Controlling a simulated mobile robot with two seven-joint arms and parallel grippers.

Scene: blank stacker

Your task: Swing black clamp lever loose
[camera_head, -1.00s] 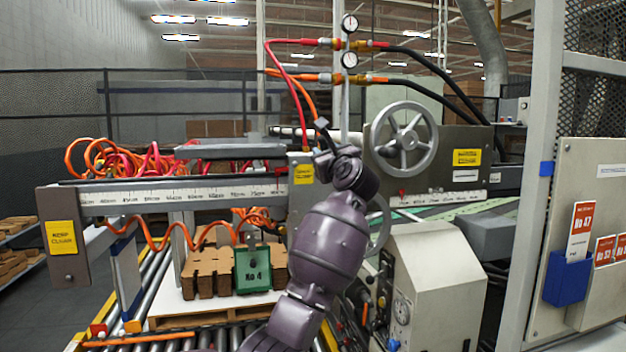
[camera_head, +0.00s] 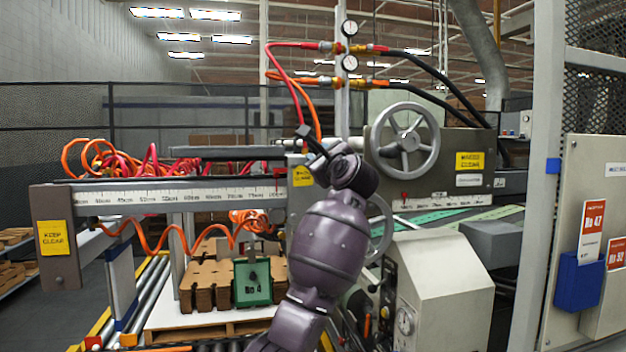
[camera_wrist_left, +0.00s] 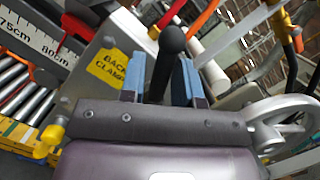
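The black clamp lever (camera_wrist_left: 172,40) shows in the left wrist view as a round black knob on a dark stem. The stem passes between the two blue fingers of my left gripper (camera_wrist_left: 162,82), and the knob stands out beyond their tips. The fingers look shut on the stem, though contact is hard to see. In the head view the lever's black knob (camera_head: 303,130) tilts to the left, above my left gripper (camera_head: 318,160), in front of the grey clamp block with a yellow label (camera_head: 302,176). The right gripper is not in view.
A ruled rail (camera_head: 180,191) runs left from the clamp to an end plate with a yellow sign (camera_head: 53,238). A large handwheel (camera_head: 404,140) stands close to the right. Red and orange hoses (camera_head: 292,85) hang above. Brown blanks (camera_head: 205,283) stand below beside a green block (camera_head: 252,282).

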